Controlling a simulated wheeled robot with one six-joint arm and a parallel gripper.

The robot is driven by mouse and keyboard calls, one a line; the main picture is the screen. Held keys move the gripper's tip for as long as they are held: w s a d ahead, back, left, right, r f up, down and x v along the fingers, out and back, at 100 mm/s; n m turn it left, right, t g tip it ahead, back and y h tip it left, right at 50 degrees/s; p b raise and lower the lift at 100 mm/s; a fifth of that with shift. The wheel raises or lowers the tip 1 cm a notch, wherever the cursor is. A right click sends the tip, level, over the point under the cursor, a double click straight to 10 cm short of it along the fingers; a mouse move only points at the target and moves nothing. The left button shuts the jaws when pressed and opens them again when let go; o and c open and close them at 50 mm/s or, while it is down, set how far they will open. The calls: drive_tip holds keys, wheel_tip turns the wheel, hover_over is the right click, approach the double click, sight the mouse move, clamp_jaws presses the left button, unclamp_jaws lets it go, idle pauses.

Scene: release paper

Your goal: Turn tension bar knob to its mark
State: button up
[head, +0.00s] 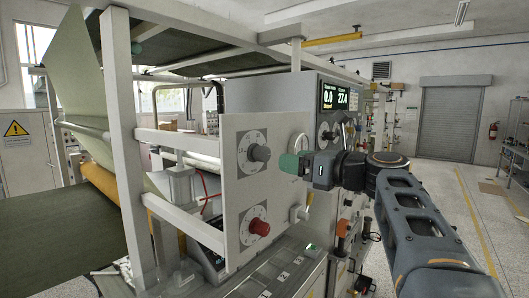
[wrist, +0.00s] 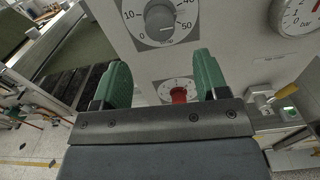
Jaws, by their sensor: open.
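A pale panel (head: 236,185) carries two dial knobs. The upper grey knob (head: 260,153) sits on a numbered grey dial plate; it also shows at the top of the wrist view (wrist: 160,18). The lower red knob (head: 259,227) sits on a similar plate; in the wrist view (wrist: 179,95) it shows between my fingers. I cannot read which one is the tension bar knob. My gripper (head: 291,163) has green fingers and is just right of the grey knob in the head view. In the wrist view my gripper (wrist: 160,63) is open and empty, apart from both knobs.
A pressure gauge marked bar (wrist: 297,14) is on the panel's right side. A valve with a yellow handle (wrist: 285,91) is below it. A display cabinet (head: 340,97) stands behind my gripper. A white frame post (head: 119,130) stands left of the panel.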

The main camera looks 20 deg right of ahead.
sight(267, 156)
drive_tip(key=p+x, duration=0.2)
drive_tip(key=x, duration=0.7)
drive_tip(key=shift+w+a, duration=0.15)
drive_tip(key=shift+w, duration=0.1)
drive_tip(key=c, duration=0.9)
drive_tip(key=shift+f, duration=0.1)
